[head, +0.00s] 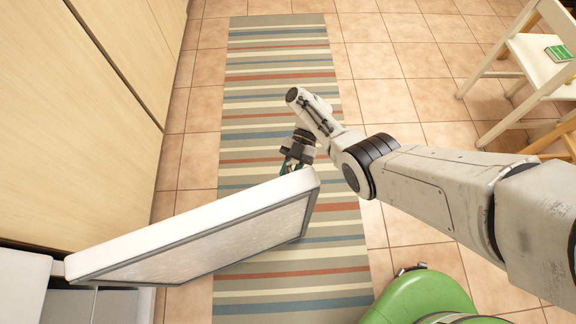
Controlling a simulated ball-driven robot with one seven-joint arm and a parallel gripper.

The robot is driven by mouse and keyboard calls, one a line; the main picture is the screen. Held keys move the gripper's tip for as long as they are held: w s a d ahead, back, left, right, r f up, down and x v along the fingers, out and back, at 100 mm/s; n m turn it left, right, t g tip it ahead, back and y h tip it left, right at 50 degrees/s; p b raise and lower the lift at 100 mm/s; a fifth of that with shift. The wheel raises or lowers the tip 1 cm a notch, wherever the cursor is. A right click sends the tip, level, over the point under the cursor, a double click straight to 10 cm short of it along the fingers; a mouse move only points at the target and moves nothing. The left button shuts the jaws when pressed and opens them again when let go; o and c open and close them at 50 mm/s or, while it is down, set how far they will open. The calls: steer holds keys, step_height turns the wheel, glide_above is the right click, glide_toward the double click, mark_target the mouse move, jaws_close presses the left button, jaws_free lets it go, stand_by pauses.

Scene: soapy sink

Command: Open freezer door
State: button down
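The white freezer door (195,221) stands swung out from the white freezer body (22,285) at the lower left. Its top edge and its grey-framed inner side (215,245) show. The door's far end reaches over the striped rug. No handle is visible.
Pale wooden cabinets (85,110) line the left side. A striped rug (280,100) lies on the tiled floor. A pale chair (535,65) with a green book (559,54) stands at the upper right. Open tiled floor (400,70) lies right of the rug.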

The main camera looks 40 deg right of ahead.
steer(key=shift+w+r, duration=0.15)
steer(key=shift+w, duration=0.2)
steer(key=c, duration=1.1)
jaws_free()
steer(key=shift+d, duration=0.1)
steer(key=shift+b+v, duration=1.75)
steer(key=shift+v, duration=3.6)
steer(key=shift+d, duration=0.15)
